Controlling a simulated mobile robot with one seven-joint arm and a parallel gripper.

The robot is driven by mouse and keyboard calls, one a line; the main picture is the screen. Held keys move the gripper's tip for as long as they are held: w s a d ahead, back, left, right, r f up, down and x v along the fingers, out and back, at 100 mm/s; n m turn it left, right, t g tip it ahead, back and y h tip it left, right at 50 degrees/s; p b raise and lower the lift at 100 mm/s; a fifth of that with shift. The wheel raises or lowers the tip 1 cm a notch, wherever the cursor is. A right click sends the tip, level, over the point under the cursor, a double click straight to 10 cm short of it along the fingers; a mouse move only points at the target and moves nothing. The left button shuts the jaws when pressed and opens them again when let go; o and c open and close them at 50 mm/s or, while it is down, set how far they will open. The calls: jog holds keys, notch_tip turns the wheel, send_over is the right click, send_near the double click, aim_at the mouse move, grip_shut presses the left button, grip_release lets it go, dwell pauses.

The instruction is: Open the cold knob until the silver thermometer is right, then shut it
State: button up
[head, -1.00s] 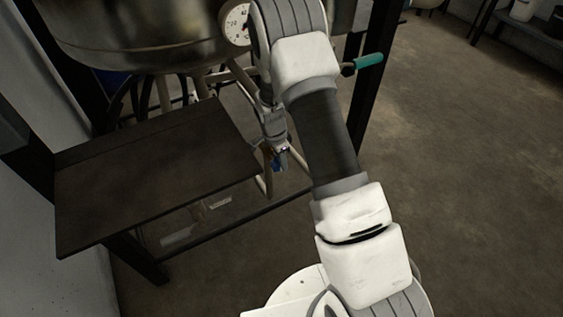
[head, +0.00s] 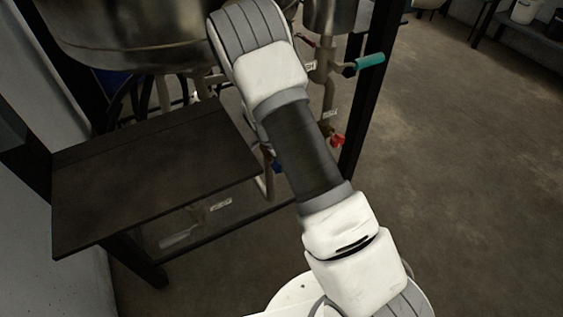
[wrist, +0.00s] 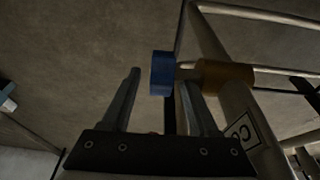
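The blue knob (wrist: 162,73), apparently the cold one, sits on a brass valve body (wrist: 224,77) on a pale pipe in the wrist view. The pipe has a label with a letter like C. In the head view a small part of the blue knob (head: 277,168) shows beside my arm. My gripper (wrist: 159,79) is open, its two fingers on either side of the knob's line. The knob shows between and just beyond the tips; I cannot tell if they touch it. The head view hides my gripper behind my arm. No thermometer face is visible now.
A red knob (head: 337,140) and a teal-handled valve (head: 370,60) are right of my arm. A steel vessel (head: 130,35) hangs upper left over a dark shelf (head: 150,180). A black frame post (head: 368,110) stands at right. The concrete floor beyond is clear.

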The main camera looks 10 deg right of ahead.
jog(key=p+v, duration=0.2)
jog(key=v, duration=0.5)
jog(key=shift+a+r, duration=0.15)
jog(key=shift+r, duration=0.1)
